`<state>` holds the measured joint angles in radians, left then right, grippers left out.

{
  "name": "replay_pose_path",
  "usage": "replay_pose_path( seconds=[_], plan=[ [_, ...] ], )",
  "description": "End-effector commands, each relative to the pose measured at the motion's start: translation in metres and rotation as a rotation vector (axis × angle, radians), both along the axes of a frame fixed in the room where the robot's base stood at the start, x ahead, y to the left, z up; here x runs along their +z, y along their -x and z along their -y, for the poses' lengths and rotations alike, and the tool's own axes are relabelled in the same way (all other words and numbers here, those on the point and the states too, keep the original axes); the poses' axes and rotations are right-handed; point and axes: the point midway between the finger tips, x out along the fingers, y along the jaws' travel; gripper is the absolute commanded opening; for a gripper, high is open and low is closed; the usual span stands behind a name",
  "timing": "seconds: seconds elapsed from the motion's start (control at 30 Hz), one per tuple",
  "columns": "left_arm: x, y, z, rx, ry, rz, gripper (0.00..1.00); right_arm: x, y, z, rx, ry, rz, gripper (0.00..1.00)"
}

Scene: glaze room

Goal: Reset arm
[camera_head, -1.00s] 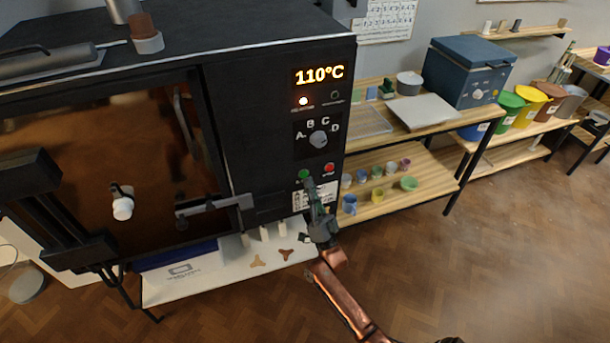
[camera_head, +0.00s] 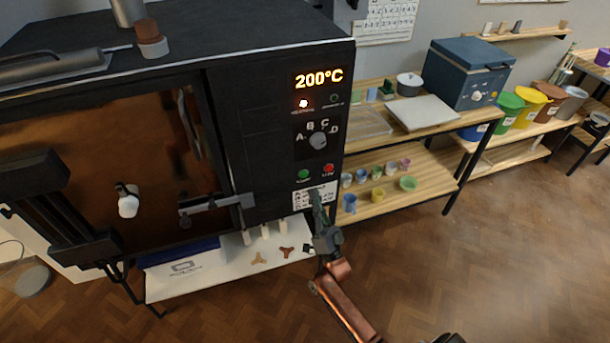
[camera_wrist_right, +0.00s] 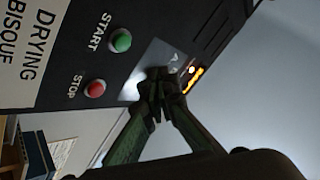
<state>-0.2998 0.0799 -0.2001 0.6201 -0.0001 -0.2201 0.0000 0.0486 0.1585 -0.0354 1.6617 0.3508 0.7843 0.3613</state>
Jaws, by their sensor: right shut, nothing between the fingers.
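My right gripper (camera_head: 316,198) is in front of the lower right part of the black kiln (camera_head: 255,110), level with its white label (camera_head: 313,196). It is shut and empty. In the right wrist view my right gripper (camera_wrist_right: 158,82) shows its two fingertips together, near the panel with the green START button (camera_wrist_right: 120,41) and the red STOP button (camera_wrist_right: 95,88). In the head view the green button (camera_head: 304,174) and red button (camera_head: 329,169) are both clear of the fingers. The kiln display (camera_head: 319,79) reads 200°C. My left gripper is not in view.
A wooden shelf table (camera_head: 378,209) with several small cups stands right of the kiln. A blue kiln (camera_head: 466,72) and coloured buckets are farther right. A low white shelf (camera_head: 225,272) lies under the black kiln. Open wooden floor (camera_head: 500,270) is at the lower right.

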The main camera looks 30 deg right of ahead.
Motion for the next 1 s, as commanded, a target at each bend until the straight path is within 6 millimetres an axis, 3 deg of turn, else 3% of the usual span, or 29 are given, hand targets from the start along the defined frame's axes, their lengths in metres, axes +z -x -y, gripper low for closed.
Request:
replay_pose_path(
  seconds=[0.77, 0.87, 0.97, 1.0],
  plan=[
    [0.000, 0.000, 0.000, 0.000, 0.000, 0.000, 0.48, -0.004, -0.001, 0.000, 0.000, 0.001, -0.009, 0.00],
    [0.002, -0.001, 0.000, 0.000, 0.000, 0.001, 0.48, -0.026, -0.006, -0.002, -0.005, 0.017, -0.071, 0.00],
    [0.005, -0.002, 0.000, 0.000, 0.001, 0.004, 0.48, -0.075, -0.014, -0.006, -0.012, 0.054, -0.205, 0.00],
    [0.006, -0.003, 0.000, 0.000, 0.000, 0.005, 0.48, -0.102, -0.016, -0.008, -0.014, 0.074, -0.275, 0.00]
  ],
)
